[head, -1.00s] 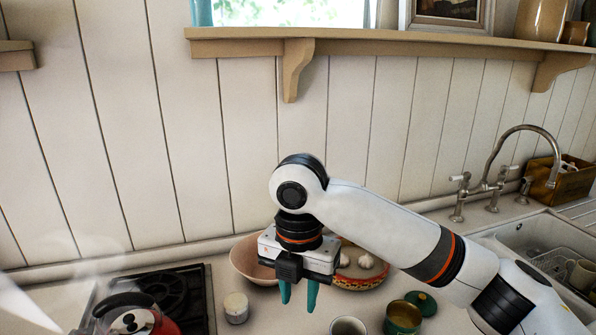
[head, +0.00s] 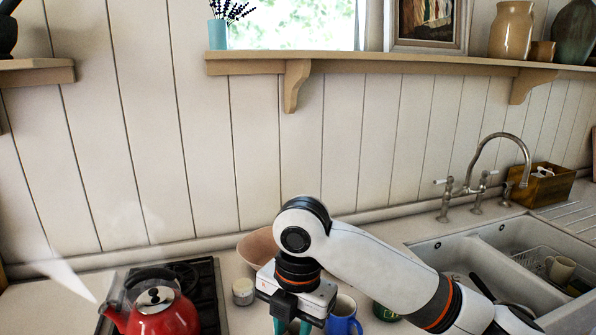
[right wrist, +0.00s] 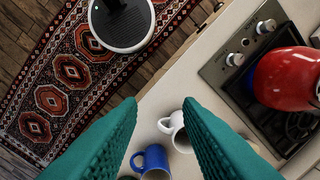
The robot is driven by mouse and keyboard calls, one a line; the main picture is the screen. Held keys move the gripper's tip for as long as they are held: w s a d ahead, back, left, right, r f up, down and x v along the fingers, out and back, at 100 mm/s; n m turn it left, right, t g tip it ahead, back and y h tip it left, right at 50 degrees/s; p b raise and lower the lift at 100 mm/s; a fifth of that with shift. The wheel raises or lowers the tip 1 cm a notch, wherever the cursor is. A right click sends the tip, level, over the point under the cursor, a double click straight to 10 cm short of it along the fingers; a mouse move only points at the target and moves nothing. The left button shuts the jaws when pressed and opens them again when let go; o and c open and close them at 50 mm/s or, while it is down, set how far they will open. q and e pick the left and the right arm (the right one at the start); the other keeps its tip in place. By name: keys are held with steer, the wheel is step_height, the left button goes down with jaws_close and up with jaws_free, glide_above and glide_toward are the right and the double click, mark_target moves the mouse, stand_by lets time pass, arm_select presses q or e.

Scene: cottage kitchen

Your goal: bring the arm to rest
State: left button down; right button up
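My right arm comes in from the right in the head view. Its gripper (head: 292,328) points down over the counter, with the fingertips cut off by the lower edge. In the right wrist view the two teal fingers (right wrist: 162,105) are well apart with nothing gripped between them. Beyond the fingers, a blue mug (right wrist: 152,160) and a white mug (right wrist: 177,130) stand on the counter. The blue mug (head: 344,318) stands just right of the gripper in the head view. My left gripper is in neither current view.
A red kettle (head: 160,312) stands on the black stove (head: 205,290) at left. A small lidded jar (head: 243,291) and a pink bowl (head: 260,246) are close to the gripper. A double sink (head: 490,262) lies right. A shelf (head: 400,66) runs along the wall above.

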steer(key=s+d+f+m+t+y, duration=0.1)
steer(key=s+f+m+y, duration=0.1)
steer(key=s+f+m, duration=0.4)
steer(key=s+d+f+m+t+y, duration=0.1)
steer(key=s+f+m+y, duration=0.15)
steer(key=f+m, duration=0.65)
steer(key=s+d+f+m+h, duration=0.2)
steer(key=s+d+f+m, duration=0.2)
steer(key=d, duration=0.3)
steer(key=s+d+f+m+t+h, duration=0.1)
steer(key=s+d+f+m+h, duration=0.15)
steer(key=s+d+m, duration=0.3)
steer(key=s+d+f+m+h, duration=0.1)
steer(key=s+d+f+m, duration=0.3)
steer(key=d, duration=0.3)
step_height(320, 180, down, 25)
steer(key=s+d+f+g+b, duration=0.1)
steer(key=s+d+f+g, duration=0.1)
steer(key=s+f, duration=1.5)
steer(key=shift+d+f+n, duration=0.35)
steer(key=shift+d+f, duration=0.15)
